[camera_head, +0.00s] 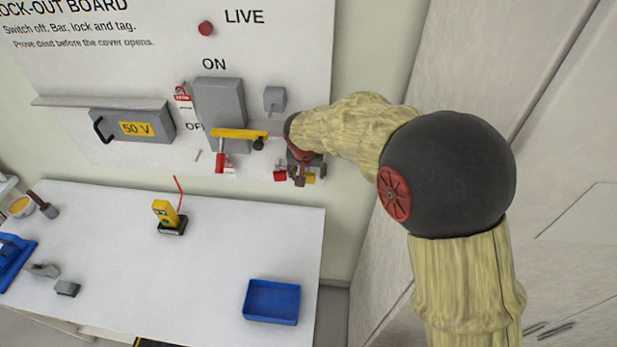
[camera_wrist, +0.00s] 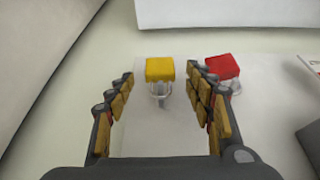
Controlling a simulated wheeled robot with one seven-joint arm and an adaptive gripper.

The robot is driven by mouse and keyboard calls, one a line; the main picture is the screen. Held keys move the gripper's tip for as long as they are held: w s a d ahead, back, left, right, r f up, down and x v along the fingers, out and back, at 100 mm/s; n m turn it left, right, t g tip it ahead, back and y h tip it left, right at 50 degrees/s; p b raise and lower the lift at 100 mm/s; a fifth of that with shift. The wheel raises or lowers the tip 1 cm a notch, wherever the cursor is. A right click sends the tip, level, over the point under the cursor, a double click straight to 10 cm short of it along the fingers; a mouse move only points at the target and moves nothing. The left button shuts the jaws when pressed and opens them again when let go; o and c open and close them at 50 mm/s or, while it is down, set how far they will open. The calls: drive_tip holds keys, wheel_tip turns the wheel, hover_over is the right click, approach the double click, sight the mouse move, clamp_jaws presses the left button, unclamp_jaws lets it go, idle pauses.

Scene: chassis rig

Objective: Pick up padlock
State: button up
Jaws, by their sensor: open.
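A yellow padlock (camera_wrist: 160,69) with a pale metal shackle shows in the wrist view, in line with the gap between my fingertips. I cannot tell whether it is between the tips or just beyond them. In the head view it is a small yellow patch (camera_head: 311,178) at the lower right of the board, partly hidden by my gripper. A red padlock (camera_wrist: 222,67) hangs beside it, just outside my right-hand finger in the wrist view; it also shows in the head view (camera_head: 280,176). My gripper (camera_wrist: 160,76) is open and empty, close to the board.
The lock-out board (camera_head: 290,70) carries a grey switch box (camera_head: 219,103) with a yellow handle (camera_head: 238,134), left of my gripper. Below, the white table (camera_head: 215,260) holds a blue tray (camera_head: 271,301) and a yellow tester (camera_head: 166,213). Cabinet doors (camera_head: 570,130) stand at right.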

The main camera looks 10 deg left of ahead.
sight(308, 175)
drive_tip(key=x, duration=0.3)
drive_tip(key=shift+f, duration=0.15)
drive_tip(key=c, duration=0.3)
drive_tip(key=c, duration=1)
